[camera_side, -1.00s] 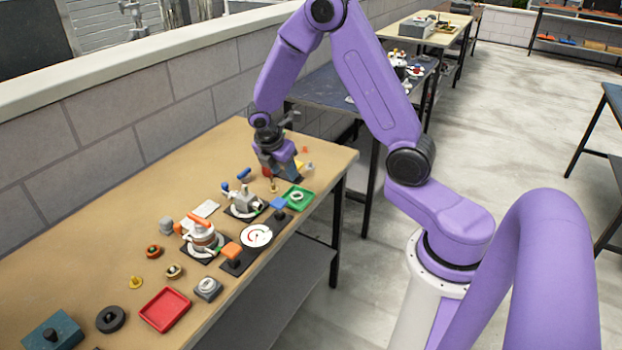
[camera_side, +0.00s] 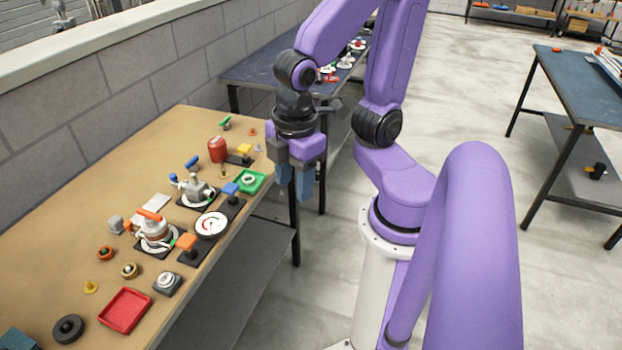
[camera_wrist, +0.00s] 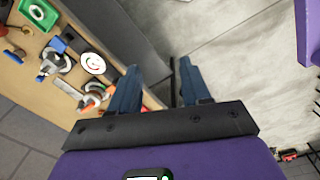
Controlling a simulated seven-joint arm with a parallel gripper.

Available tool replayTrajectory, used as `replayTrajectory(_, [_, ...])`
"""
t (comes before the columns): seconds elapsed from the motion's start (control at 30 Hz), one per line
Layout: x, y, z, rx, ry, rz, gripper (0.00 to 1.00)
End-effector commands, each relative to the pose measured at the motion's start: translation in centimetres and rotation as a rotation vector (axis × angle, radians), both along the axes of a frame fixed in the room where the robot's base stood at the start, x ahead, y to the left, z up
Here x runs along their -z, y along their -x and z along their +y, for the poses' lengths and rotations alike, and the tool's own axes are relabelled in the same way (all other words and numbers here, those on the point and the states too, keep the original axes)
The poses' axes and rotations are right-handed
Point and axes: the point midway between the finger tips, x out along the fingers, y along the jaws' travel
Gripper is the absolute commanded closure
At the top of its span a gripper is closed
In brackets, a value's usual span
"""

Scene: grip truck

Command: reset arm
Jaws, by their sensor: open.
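My gripper (camera_side: 295,182) hangs off the right edge of the wooden workbench (camera_side: 65,215), above the floor in the side view. Its fingers point down, apart and with nothing between them. In the wrist view my gripper's two blue-grey fingers (camera_wrist: 158,92) are spread, with the floor and the bench side behind them. The purple arm is raised and folded back toward its base.
The bench holds a red tray (camera_side: 125,311), a green tray (camera_side: 250,181), a white dial (camera_side: 211,225), a red cylinder (camera_side: 217,149) and several valve fittings. A dark table (camera_side: 255,72) stands behind, and another (camera_side: 585,85) at right. Open floor lies between.

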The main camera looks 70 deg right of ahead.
Motion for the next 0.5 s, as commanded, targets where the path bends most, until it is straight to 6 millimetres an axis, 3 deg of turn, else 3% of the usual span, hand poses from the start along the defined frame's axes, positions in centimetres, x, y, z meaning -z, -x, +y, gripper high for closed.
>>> replayTrajectory(0.1, [-0.4, 2.1, 0.0, 0.015, -0.028, 0.02, 0.53])
replayTrajectory(0.2, [-0.4, 3.0, -0.1, 0.022, -0.036, 0.031, 0.53])
replayTrajectory(0.5, [-0.5, 3.1, -0.1, 0.024, -0.037, 0.033, 0.53])
